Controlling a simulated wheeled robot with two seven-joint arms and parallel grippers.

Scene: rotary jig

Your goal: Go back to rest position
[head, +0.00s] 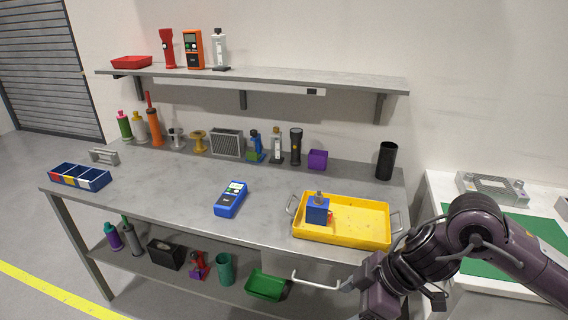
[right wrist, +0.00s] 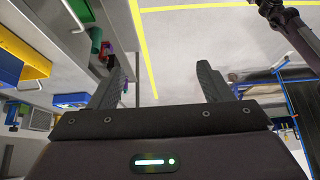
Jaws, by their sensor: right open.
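My right arm (head: 470,235) comes in from the right in the head view and bends down in front of the workbench's right end. Its wrist is low at the bottom edge, and its fingertips are not visible there. In the right wrist view my right gripper (right wrist: 160,82) is open, with its two fingers wide apart and only floor showing between them. It holds nothing. The workbench (head: 170,190) lies to the left in that view, apart from the fingers. My left gripper is in neither view.
A yellow tray (head: 350,236) holding a blue block-like item (head: 317,210) sits near the bench's front right. A pale handle (head: 315,283) juts out below it, close to my right wrist. A blue meter (head: 230,198) lies left of the tray. A white side table (head: 437,185) stands right.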

